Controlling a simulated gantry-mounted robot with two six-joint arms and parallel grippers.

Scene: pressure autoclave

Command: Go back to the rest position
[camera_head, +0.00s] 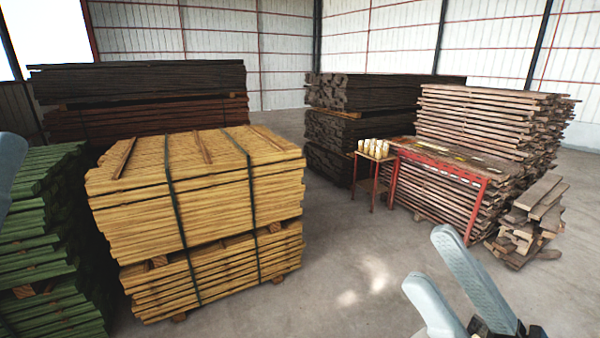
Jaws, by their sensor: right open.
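My right gripper (424,266) is in the lower right of the head view. Its two grey fingers stand apart, with nothing between them, in front of the bare concrete floor. A small grey-blue part of my left arm shows at the left edge, but its fingertips are out of the picture. No autoclave shows in this view.
A strapped yellow timber stack (200,215) stands left of centre, with green boards (40,240) beside it. A red table (440,165) and a small stand with pale cups (373,149) are at right. The concrete floor (340,270) is clear.

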